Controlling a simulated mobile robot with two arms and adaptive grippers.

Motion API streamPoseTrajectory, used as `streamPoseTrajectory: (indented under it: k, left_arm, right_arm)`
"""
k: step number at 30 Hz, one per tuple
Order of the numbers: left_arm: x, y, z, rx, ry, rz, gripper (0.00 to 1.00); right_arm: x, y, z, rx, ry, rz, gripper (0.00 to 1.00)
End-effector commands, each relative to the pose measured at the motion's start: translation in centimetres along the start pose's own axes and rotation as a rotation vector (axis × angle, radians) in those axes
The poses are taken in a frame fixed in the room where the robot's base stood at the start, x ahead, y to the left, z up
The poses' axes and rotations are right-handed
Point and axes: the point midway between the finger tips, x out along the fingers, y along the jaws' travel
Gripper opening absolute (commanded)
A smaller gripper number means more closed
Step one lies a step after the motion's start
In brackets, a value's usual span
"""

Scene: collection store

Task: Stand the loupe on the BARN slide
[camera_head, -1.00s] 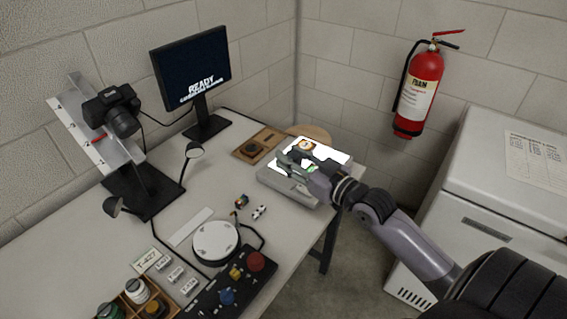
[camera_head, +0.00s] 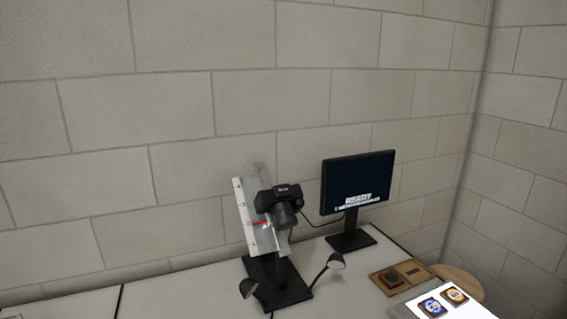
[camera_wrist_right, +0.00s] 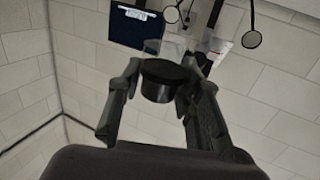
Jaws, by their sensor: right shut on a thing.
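My right gripper (camera_wrist_right: 164,72) shows in the right wrist view, its two fingers closed on the sides of the loupe (camera_wrist_right: 162,86). The loupe is a short black cylinder with a clear part beyond it, held up in the air. In the head view two slides lie on the lit light box (camera_head: 478,311) at the bottom right: a blue one (camera_head: 432,307) and an orange one (camera_head: 455,296). Their labels are too small to read, so I cannot tell which is BARN. The picture edge cuts off the light box. My left gripper is in neither view.
A wooden board (camera_head: 417,269) with a dark recess lies behind the light box. A monitor (camera_head: 357,182), a camera (camera_head: 280,203) on its stand and small lamps (camera_head: 336,261) stand on the table (camera_head: 190,300) to the left. A block wall closes the back.

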Motion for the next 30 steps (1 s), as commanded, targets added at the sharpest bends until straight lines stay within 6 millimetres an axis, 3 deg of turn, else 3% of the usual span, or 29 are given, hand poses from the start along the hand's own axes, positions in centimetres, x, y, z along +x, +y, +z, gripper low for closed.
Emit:
streamPoseTrajectory:
  k: [2, 14, 19, 23, 30]
  left_arm:
    - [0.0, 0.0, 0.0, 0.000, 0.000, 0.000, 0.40]
    - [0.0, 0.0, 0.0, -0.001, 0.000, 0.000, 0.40]
    - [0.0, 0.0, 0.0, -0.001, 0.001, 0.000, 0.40]
    - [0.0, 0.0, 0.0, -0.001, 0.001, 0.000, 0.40]
    - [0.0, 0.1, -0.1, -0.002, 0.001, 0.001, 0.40]
  right_arm:
    - [-0.6, -0.3, -0.3, -0.001, 0.000, 0.021, 0.00]
    - [-0.5, -0.3, -0.3, -0.008, 0.004, 0.018, 0.00]
    - [1.9, 1.1, 0.5, -0.008, 0.002, -0.050, 0.00]
    - [5.0, 3.6, 0.5, -0.012, -0.003, -0.105, 0.00]
    - [10.4, 9.7, -2.4, -0.022, -0.006, -0.152, 0.00]
